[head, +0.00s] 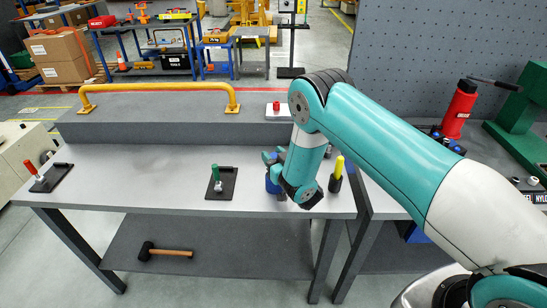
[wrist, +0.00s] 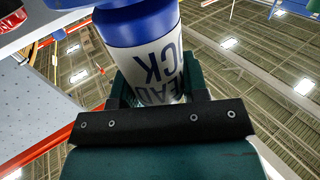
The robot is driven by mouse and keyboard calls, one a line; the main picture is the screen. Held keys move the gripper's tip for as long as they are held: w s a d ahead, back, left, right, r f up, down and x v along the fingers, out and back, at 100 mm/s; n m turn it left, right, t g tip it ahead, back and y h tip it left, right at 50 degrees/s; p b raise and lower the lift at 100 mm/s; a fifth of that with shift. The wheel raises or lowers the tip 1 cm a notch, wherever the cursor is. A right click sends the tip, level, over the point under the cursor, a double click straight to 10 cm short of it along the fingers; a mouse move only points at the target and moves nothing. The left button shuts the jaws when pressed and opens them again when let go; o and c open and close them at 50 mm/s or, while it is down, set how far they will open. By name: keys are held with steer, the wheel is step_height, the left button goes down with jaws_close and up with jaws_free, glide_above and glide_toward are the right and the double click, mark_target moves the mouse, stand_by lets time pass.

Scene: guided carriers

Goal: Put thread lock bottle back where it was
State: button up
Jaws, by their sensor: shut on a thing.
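The thread lock bottle (wrist: 150,55) fills the top of the wrist view, with a blue upper part and a white label with dark letters, partly readable. My gripper (wrist: 152,92) is shut around it, its dark green fingers on either side. In the head view my gripper (head: 274,159) is low over the right end of the grey bench (head: 140,180). A blue part of the bottle (head: 271,184) shows beside it, mostly hidden by my wrist. I cannot tell whether the bottle touches the bench top.
A yellow-handled item (head: 338,172) stands close right of my wrist. A green-handled clamp (head: 216,182) and a red-handled clamp (head: 42,178) sit on the bench. A raised grey shelf with a yellow rail (head: 160,88) runs behind. The bench is clear between the clamps.

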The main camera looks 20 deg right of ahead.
steer(key=shift+f, duration=0.1)
steer(key=shift+f, duration=0.15)
steer(key=o, duration=1.1)
